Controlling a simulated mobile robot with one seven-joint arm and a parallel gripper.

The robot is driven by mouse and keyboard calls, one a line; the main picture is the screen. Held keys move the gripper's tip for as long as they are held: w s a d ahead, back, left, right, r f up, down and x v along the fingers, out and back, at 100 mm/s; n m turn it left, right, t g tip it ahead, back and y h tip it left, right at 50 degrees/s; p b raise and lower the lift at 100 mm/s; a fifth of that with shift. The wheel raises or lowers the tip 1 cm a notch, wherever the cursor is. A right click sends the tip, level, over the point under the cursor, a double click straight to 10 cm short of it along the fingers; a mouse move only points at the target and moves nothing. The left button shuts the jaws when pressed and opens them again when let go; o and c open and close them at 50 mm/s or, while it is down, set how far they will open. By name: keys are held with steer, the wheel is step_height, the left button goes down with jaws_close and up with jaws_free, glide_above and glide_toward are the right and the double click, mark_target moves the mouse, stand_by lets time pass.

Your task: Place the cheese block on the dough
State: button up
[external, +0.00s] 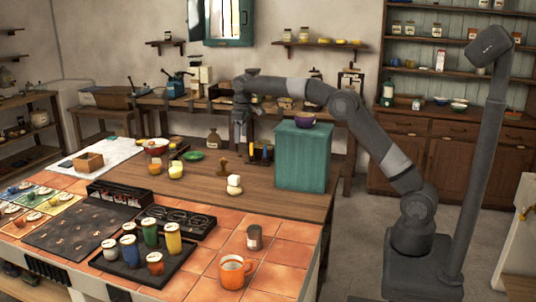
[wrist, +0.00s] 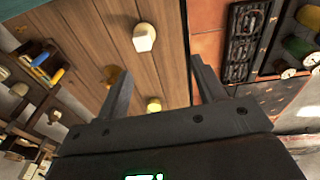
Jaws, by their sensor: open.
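A small stack of two pale pieces stands on the wooden counter in the external view. The upper piece, seemingly the cheese block (external: 234,180), rests on a whitish lower piece, seemingly the dough (external: 233,190); which is which is hard to tell at this size. In the wrist view the stack shows as one cream-topped block (wrist: 144,31) beyond the fingertips. My gripper (external: 240,140) is above the counter, higher than the stack and apart from it. In the wrist view its fingers (wrist: 158,63) are spread wide with nothing between them.
A teal box (external: 302,160) with a purple bowl (external: 305,118) on top stands right of the stack. A wooden stamp-like piece (external: 222,166) stands behind the stack. A tray of several jars (external: 150,262) and an orange mug (external: 233,273) are at the front.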

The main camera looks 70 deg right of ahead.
steer(key=s+a+r+t, duration=0.1)
steer(key=s+a+r, duration=0.2)
steer(key=s, duration=0.5)
steer(key=s+a+r+t, duration=0.1)
steer(key=s+a+r, duration=0.3)
steer(key=s, duration=0.4)
steer(key=s+a+r, duration=0.3)
steer(key=s, duration=0.5)
steer(key=s+a+f+t, duration=0.1)
steer(key=s+f, duration=0.4)
steer(key=s, duration=0.6)
steer(key=s+a+f+t, duration=0.1)
steer(key=s+f, duration=0.4)
steer(key=s, duration=0.7)
steer(key=shift+a+f, duration=0.4)
steer(key=shift+a, duration=0.45)
